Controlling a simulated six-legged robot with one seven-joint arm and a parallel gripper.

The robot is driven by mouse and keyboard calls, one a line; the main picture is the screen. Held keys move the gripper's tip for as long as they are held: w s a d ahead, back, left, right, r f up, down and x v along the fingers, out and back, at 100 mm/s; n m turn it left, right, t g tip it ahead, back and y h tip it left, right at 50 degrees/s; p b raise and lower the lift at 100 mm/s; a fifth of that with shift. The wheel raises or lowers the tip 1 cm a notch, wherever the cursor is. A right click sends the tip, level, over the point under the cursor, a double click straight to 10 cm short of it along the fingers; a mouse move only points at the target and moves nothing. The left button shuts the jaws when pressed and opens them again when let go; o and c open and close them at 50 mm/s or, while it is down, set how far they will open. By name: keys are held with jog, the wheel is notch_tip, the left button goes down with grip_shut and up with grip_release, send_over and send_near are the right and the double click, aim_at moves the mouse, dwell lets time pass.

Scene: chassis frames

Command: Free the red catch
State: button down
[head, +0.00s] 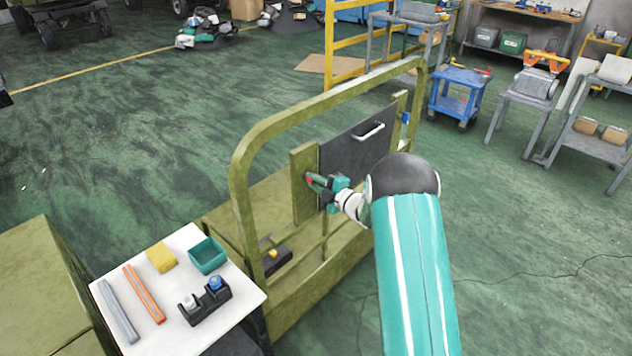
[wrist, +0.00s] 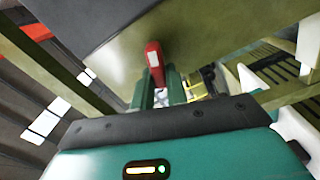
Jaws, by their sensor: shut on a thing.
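The red catch (wrist: 154,62) stands out from an olive post, between my fingertips in the wrist view. In the head view only a small bit of red (head: 309,177) shows at the post. My gripper (head: 318,182) is shut on the catch, with one green finger on each side of it. A dark panel (head: 345,150) with a white handle (head: 371,131) sits in the olive frame (head: 240,185), just right of the post. The catch's base is partly hidden by my fingers.
The olive frame's top rail arches over the panel. A blue cart (head: 458,95) stands beyond. Green floor is open at right.

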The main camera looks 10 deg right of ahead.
jog(key=shift+f+n, duration=0.2)
jog(key=shift+n, duration=1.5)
jog(key=c, duration=1.4)
grip_release()
jog(key=v, duration=1.3)
jog(key=shift+s+d, duration=0.25)
jog(key=shift+s, duration=0.1)
